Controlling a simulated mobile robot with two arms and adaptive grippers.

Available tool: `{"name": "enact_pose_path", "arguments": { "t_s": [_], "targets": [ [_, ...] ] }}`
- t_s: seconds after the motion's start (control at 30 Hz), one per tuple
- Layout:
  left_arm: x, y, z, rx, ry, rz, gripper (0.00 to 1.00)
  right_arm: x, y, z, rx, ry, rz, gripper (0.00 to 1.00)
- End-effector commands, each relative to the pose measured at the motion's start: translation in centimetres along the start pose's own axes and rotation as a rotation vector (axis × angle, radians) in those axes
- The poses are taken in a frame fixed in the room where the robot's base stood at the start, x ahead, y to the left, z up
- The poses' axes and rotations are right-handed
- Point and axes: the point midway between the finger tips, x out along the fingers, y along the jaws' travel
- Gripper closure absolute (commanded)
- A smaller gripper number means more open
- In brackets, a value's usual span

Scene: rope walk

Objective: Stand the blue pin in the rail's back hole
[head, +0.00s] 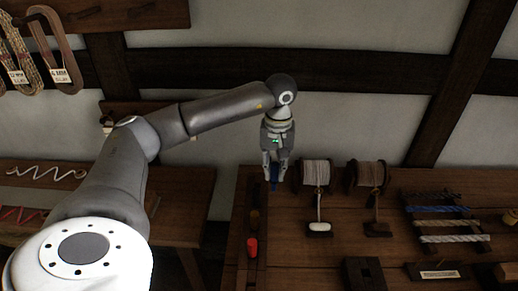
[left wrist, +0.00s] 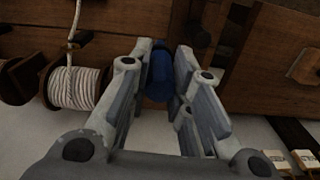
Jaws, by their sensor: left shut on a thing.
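My left gripper (head: 274,175) points down over the far end of the wooden rail (head: 241,240). It is shut on the blue pin (head: 274,184), whose lower part shows below the fingertips. In the left wrist view the blue pin (left wrist: 158,76) sits between the two fingers. A red pin (head: 252,247) and a brown pin (head: 254,218) stand in the rail, nearer than the gripper. The back hole is hidden, and I cannot tell whether the blue pin touches the rail. My right gripper is not in view.
A spool of white cord (head: 316,174) stands close right of the gripper, with a brown spool (head: 370,175) beyond it. A rack of rope samples (head: 440,210) lies further right. A dark wooden block (head: 364,273) is near the front. The wall is behind.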

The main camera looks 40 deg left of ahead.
Motion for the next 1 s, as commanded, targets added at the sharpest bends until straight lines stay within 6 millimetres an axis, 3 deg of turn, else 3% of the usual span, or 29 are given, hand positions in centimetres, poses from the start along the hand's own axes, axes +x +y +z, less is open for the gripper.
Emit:
{"name": "enact_pose_path", "arguments": {
  "t_s": [0.1, 0.3, 0.57, 1.0],
  "targets": [
    [-0.5, -2.5, -3.1, -0.111, 0.001, 0.006, 0.99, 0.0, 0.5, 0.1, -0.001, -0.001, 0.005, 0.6],
    [-0.9, -4.9, -5.7, -0.208, 0.0, 0.012, 0.99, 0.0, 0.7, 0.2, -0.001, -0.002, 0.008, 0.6],
    [-0.2, -5.4, -6.1, -0.223, 0.0, 0.013, 0.99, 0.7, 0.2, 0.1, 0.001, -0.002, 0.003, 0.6],
    [3.1, -5.3, -6.0, -0.222, 0.0, 0.013, 0.99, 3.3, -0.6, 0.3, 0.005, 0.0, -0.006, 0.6]
  ]
}}
